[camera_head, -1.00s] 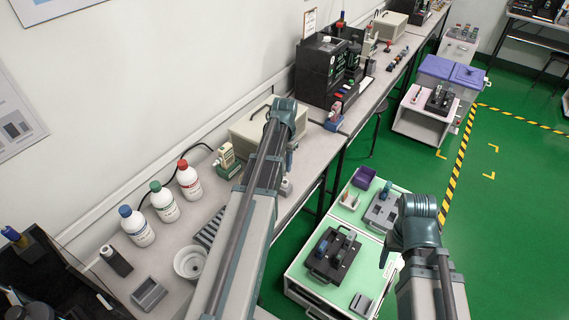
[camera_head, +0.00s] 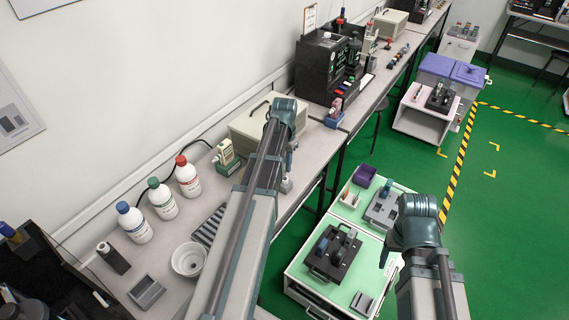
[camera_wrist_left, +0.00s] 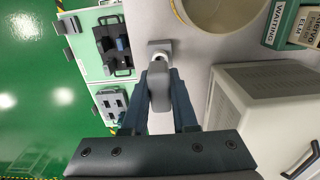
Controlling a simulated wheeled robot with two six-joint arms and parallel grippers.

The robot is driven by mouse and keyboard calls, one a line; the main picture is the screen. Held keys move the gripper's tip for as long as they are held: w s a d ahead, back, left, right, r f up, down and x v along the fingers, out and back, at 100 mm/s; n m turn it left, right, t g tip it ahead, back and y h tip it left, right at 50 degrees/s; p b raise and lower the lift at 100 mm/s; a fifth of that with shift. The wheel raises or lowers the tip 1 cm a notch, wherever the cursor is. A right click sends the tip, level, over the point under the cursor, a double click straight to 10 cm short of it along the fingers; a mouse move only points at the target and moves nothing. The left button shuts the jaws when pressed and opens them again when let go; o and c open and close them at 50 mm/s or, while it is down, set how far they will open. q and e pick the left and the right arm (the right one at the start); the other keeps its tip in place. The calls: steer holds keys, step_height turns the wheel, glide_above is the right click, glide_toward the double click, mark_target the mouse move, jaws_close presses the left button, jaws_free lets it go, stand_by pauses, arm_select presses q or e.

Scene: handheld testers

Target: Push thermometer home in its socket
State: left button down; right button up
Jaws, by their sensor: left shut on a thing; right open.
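The thermometer (camera_wrist_left: 157,88) shows in the left wrist view as a rounded grey body. My left gripper (camera_wrist_left: 158,98) is shut on it, one finger on each side. Just past it is a small grey socket block (camera_wrist_left: 160,46) with a pale ring at the thermometer's end. The two overlap in this view, so I cannot tell how deep the thermometer sits. In the head view the block (camera_head: 286,186) stands on the bench just below my left gripper (camera_head: 290,162), where the thermometer is mostly hidden. My right gripper (camera_head: 385,257) is open and empty beside the green-topped cart.
On the bench stand a beige box (camera_head: 250,125), a green-based holder (camera_head: 228,160), a white bowl (camera_head: 188,258) and several capped bottles (camera_head: 162,200). Green floor right of the cart is clear.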

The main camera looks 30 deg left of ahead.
arm_select(q)
steer(key=shift+f+b, duration=1.8)
stand_by(0.4)
steer(key=c, duration=0.6)
jaws_free()
steer(key=shift+r, duration=0.15)
step_height(320, 180, up, 14)
steer(key=p, duration=1.4)
steer(key=shift+f, duration=0.2)
steer(key=s+d+m, duration=0.1)
steer(key=s+d, duration=0.4)
steer(key=d, duration=0.5)
steer(key=s+d+m, duration=0.1)
steer(key=s+d, duration=0.5)
steer(key=d, duration=0.4)
steer(key=s+d+y, duration=0.1)
steer(key=s+d, duration=0.4)
steer(key=d, duration=0.5)
steer(key=shift+s+d+m, duration=0.25)
steer(key=shift+m, duration=0.15)
